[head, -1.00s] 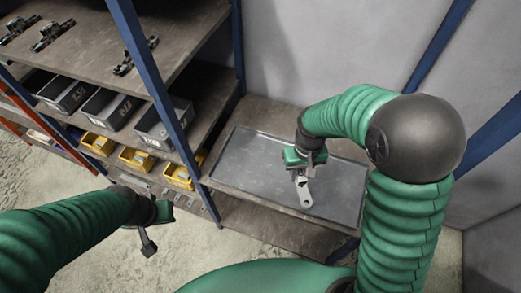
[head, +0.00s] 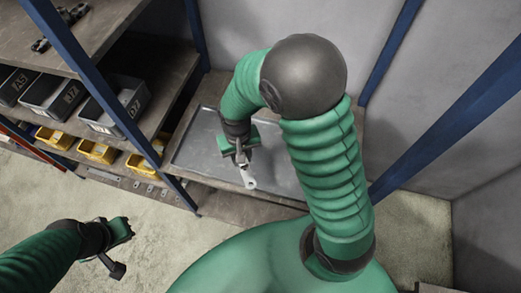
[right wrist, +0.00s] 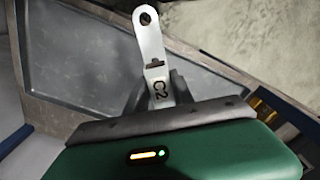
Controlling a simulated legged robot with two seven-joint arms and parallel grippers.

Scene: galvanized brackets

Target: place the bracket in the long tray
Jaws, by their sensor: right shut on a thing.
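The galvanized bracket (head: 248,178) is a flat metal strip with a rounded, holed end. In the right wrist view the bracket (right wrist: 151,45) is marked C2. My right gripper (head: 242,160) is shut on it and holds it over the long tray (head: 196,152), its free end near the tray's front rim. The tray is a shallow grey metal one on a shelf; it also fills the left of the right wrist view (right wrist: 75,70). My right arm hides part of it. The bracket's height above the tray is unclear. My left gripper (head: 122,250) is away from the tray, over the floor.
A shelf rack stands at the left, with grey bins (head: 115,105) and yellow bins (head: 97,152) on its shelves. A blue upright (head: 110,95) stands left of the tray. Another blue post (head: 445,120) slants at the right by the grey wall. Floor is clear at lower left.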

